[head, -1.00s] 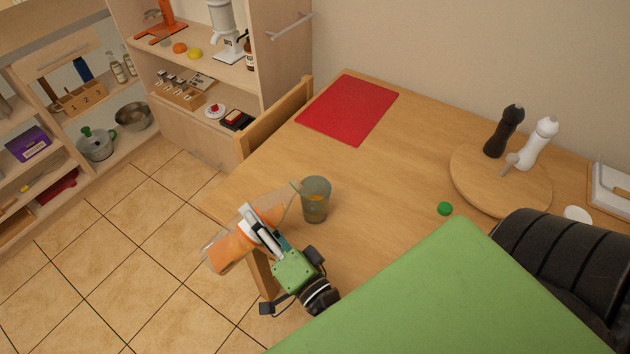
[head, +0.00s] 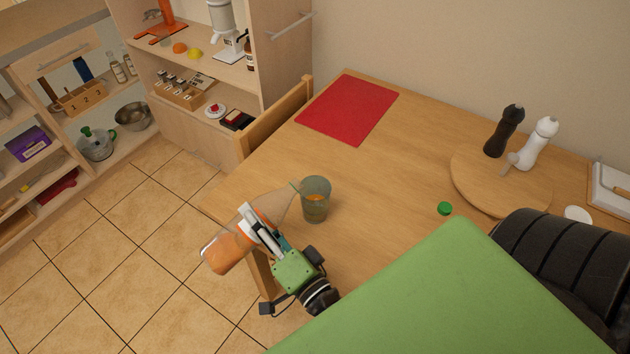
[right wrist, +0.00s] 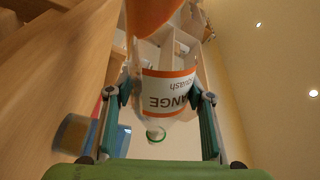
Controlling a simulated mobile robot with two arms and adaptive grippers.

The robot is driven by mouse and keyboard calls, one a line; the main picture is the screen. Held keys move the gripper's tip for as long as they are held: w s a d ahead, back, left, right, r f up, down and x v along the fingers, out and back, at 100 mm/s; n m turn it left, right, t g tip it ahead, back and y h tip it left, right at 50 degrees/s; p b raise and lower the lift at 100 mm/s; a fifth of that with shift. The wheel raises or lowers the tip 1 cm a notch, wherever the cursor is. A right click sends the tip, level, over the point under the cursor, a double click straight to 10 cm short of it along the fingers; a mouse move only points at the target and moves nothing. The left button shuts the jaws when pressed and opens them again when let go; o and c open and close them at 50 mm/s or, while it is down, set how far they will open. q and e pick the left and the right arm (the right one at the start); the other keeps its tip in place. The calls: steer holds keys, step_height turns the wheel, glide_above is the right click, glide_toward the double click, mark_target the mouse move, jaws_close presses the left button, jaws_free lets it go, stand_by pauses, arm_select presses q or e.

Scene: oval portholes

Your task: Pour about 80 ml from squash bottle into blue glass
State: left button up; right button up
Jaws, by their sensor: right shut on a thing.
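My right gripper (head: 262,230) is shut on the squash bottle (head: 224,253), a clear bottle with orange liquid and an orange-and-white label. The bottle is tilted beyond the table's left edge, its neck up and right by the glass rim. Its liquid lies toward the base. In the right wrist view the bottle (right wrist: 168,88) sits between the fingers, its open mouth with a green ring near the glass (right wrist: 88,137). The bluish glass (head: 316,203) stands upright on the table with a little orange liquid low inside. No stream shows. My left gripper is not in view.
A green cap (head: 445,208) lies on the table (head: 385,190). A red mat (head: 347,108) lies at the back. A round board (head: 475,188) at right bears a black mill (head: 503,132) and a white mill (head: 538,144). A chair (head: 275,120) stands at the table's far left side.

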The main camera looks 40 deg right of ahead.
mark_target(274, 201)
steer(key=shift+r, duration=0.1)
stand_by(0.7)
steer(key=d+r+n+p, duration=0.1)
steer(key=n+p, duration=0.2)
steer(key=p, duration=0.1)
steer(key=d+r+n+p, duration=0.1)
steer(key=r+n+p, duration=0.1)
steer(key=n+p, duration=0.1)
steer(key=d+r+n+p, duration=0.1)
steer(key=n+p, duration=0.1)
steer(key=p, duration=0.2)
steer(key=shift+r+n+y+p, duration=0.3)
steer(key=shift+n+y, duration=0.1)
steer(key=n+p, duration=0.2)
steer(key=n, duration=0.1)
steer(key=shift+d, duration=0.25)
steer(key=shift+d+f+n+g+p, duration=0.2)
steer(key=shift+f+n+g+p, duration=0.1)
steer(key=shift+n, duration=0.8)
steer(key=shift+r, duration=0.1)
stand_by(1.0)
